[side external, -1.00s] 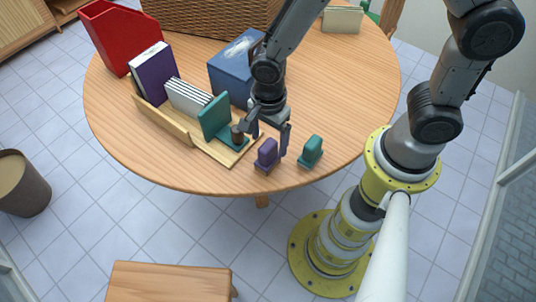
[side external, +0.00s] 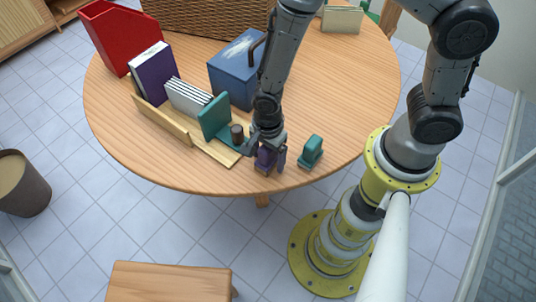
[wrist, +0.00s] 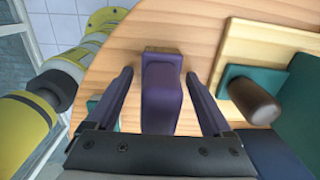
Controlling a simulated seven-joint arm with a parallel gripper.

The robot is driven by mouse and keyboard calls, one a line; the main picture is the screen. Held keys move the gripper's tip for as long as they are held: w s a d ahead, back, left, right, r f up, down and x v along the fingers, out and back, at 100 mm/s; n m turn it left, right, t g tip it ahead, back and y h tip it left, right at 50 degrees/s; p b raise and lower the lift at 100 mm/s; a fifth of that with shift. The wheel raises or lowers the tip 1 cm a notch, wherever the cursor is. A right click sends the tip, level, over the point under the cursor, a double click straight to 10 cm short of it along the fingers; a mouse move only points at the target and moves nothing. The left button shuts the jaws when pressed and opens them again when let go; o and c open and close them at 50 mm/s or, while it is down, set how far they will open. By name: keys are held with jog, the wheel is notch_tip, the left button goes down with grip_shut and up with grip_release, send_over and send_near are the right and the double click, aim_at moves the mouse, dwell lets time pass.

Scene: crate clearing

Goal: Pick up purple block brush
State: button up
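The purple block brush (side external: 265,159) stands on the table near its front edge, partly hidden by my gripper (side external: 268,160) in the side external view. In the wrist view the purple block brush (wrist: 161,92) lies between the two fingers of my gripper (wrist: 162,90). The fingers are open, with a gap showing on each side of the brush. A tan base shows at its far end in the wrist view.
A teal block brush (side external: 311,151) stands just right of my gripper. To the left, a wooden rack (side external: 178,124) holds books and a teal bookend (side external: 214,117) beside a brown cylinder (side external: 237,133). A blue box (side external: 233,75) stands behind. The table's front edge is close.

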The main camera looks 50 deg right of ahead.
aim_at(267, 149)
grip_shut()
jog(key=shift+r, duration=0.2)
jog(key=shift+r, duration=0.2)
notch_tip(267, 149, up, 2)
jog(key=shift+w+r, duration=0.1)
jog(key=shift+r, duration=0.15)
jog(key=s+d+r, duration=0.6)
jog(key=s+r, duration=0.3)
jog(key=s, duration=0.3)
jog(key=shift+s+r, duration=0.4)
jog(key=shift+d, duration=0.1)
